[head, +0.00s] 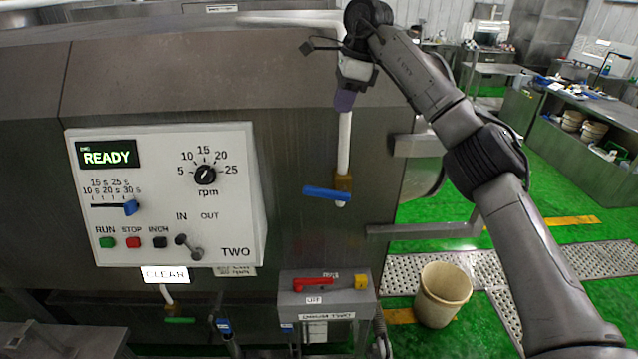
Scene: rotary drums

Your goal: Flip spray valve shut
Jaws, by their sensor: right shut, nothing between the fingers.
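A vertical white pipe (344,145) runs down the drum's steel front to a brass valve body (343,183). The valve's blue lever (325,193) lies crosswise to the pipe and points left. No label beside it can be read, so I take this as the spray valve. My right gripper (344,101) is shut and empty at the top of the pipe, pointing down, above the lever and apart from it. It hides the upper pipe. My left gripper is not in view.
A control panel (160,240) reading READY stands left of the valve. Below the valve is a grey box (328,304) with a red lever (313,284). A green lever (180,320) sits under the panel. A beige bucket (442,296) stands on the floor at right.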

